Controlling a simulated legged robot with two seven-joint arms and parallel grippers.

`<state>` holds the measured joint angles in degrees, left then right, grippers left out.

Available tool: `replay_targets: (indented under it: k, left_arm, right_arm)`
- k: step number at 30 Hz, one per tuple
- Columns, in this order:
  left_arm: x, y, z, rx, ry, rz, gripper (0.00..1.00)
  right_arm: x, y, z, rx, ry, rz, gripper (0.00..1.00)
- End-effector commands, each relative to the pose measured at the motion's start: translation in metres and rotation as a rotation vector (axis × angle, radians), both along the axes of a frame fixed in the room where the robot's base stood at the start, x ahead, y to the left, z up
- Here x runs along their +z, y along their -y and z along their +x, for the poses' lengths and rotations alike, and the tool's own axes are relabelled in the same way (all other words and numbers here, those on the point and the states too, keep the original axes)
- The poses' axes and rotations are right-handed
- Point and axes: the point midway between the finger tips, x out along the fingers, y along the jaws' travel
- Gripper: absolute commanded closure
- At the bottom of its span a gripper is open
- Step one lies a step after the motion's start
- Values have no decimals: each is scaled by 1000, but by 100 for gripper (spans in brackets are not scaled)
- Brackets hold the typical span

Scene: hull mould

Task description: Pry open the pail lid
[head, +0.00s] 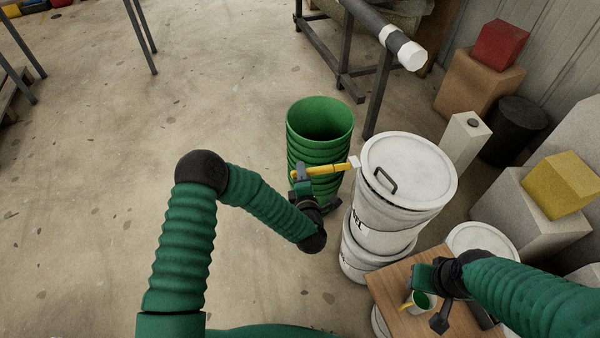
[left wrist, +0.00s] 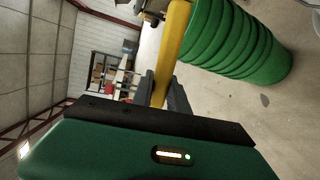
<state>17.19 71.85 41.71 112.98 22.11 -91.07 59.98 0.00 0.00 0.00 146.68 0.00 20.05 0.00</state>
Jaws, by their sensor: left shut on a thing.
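The white pail (head: 385,222) stands upright with its pale round lid (head: 412,160) on; a dark handle shows on the lid. My left gripper (head: 303,172) is shut on a yellow-handled pry tool (head: 330,169), left of the pail. The tool points right, and its pale tip is at the lid's left rim; I cannot tell whether it touches. The left wrist view shows the yellow handle (left wrist: 176,35) between the dark fingers. My right gripper (head: 432,298) is low over a wooden board, near a small green and yellow cup (head: 420,301); its jaw opening is unclear.
The lidded pail stands on another white pail (head: 358,258). A tall green ribbed stack of buckets (head: 320,118) stands just behind the left gripper. The wooden board (head: 400,275) is front right. Boxes and a metal frame (head: 378,85) crowd the right and back.

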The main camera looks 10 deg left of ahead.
Motion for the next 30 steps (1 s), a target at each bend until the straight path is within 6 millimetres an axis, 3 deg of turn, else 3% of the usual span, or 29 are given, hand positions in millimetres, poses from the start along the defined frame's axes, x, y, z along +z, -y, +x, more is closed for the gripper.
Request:
replay_targets:
  k: [1, 30]
  left_arm:
    - [2, 8, 1, -19, 3, -7, 100]
    - [15, 8, 2, -17, 2, -5, 100]
  right_arm:
    - [0, 0, 0, 0, 0, 0, 64]
    - [12, 0, 0, 0, 0, 0, 64]
